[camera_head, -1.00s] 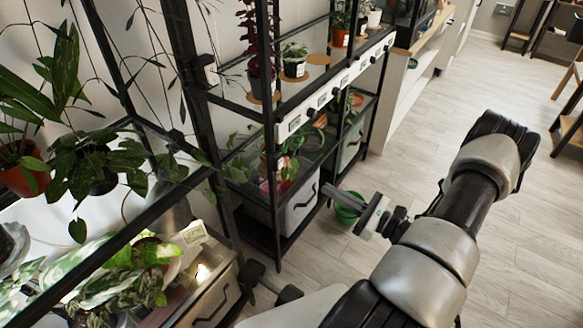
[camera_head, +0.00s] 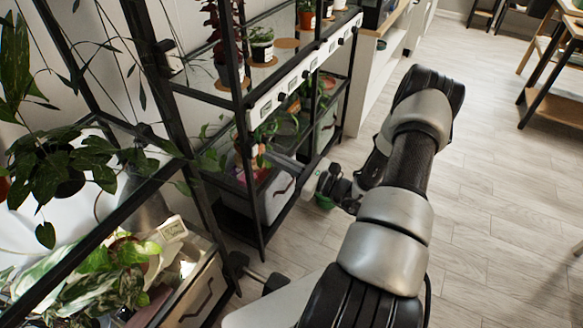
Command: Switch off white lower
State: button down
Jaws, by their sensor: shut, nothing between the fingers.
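A white control strip (camera_head: 265,104) runs along the front of the plant rack's middle shelf, with small labels and several black knobs (camera_head: 281,97). The labels are too small to read, so I cannot tell which control is the white lower one or whether it is on. My gripper (camera_head: 292,166) is shut and empty, below the strip at the height of the lower shelf, pointing left toward the rack. Its fingertips are small here and partly merge with the drawer behind, so I cannot tell whether they touch anything.
Potted plants (camera_head: 262,44) stand on the rack's shelves above and below the strip. A grey drawer bin (camera_head: 278,195) sits low in the rack.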

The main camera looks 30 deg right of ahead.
aim_at(255, 151)
jog(key=shift+x, duration=1.45)
jog(key=shift+r, duration=0.1)
